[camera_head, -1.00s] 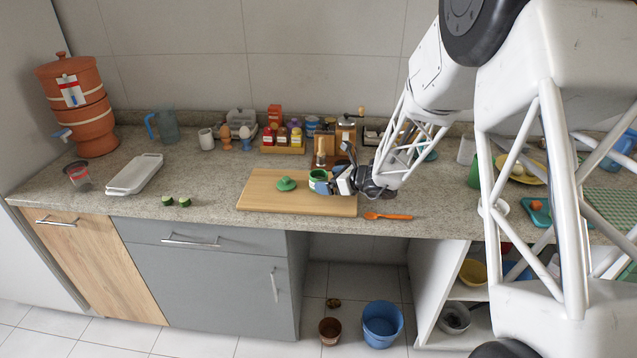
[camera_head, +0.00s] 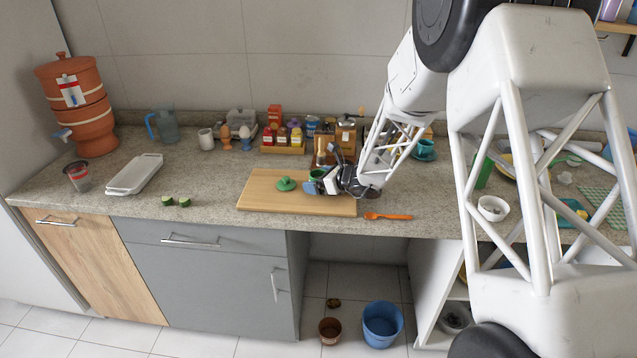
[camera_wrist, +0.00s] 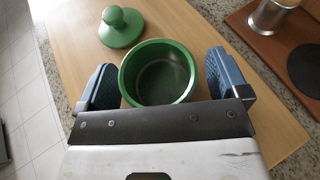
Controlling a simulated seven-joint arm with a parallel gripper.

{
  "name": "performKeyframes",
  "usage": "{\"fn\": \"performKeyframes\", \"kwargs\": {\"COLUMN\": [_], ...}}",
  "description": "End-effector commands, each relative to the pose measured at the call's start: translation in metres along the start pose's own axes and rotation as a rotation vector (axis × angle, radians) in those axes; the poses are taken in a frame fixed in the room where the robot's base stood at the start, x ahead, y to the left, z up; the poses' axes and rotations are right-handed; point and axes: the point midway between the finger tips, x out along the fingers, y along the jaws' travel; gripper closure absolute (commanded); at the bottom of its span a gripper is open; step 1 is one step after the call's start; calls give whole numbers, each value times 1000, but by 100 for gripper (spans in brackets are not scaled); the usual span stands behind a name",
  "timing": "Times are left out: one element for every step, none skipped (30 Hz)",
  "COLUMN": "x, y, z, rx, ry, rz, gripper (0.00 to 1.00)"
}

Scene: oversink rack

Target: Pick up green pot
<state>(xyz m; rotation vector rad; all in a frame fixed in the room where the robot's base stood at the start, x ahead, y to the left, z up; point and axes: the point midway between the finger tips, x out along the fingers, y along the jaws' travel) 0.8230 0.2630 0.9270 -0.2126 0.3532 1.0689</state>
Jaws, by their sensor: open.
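The green pot (camera_wrist: 157,92) stands open and empty on the wooden board, between the two fingers of my gripper (camera_wrist: 161,83) in the wrist view. The fingers are open, with a small gap on each side of the pot. In the head view the pot (camera_head: 317,174) is partly hidden by my gripper (camera_head: 329,181). The green lid (camera_wrist: 121,26) with a round knob lies on the board beside the pot; it also shows in the head view (camera_head: 286,184).
The wooden board (camera_head: 265,200) lies near the counter's front edge. An orange spoon (camera_head: 388,216) lies to its right.

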Motion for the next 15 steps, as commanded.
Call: {"fn": "performKeyframes", "kwargs": {"x": [0,0,0,0,0,0,0,0,0,0,0,0,0,0,0], "y": [0,0,0,0,0,0,0,0,0,0,0,0,0,0,0], "z": [0,0,0,0,0,0,0,0,0,0,0,0,0,0,0], "rx": [0,0,0,0,0,0,0,0,0,0,0,0,0,0,0], "ry": [0,0,0,0,0,0,0,0,0,0,0,0,0,0,0], "rz": [0,0,0,0,0,0,0,0,0,0,0,0,0,0,0], "gripper": [7,7,12,16,21,27,32,36,42,47,51,58,62,66,66]}}
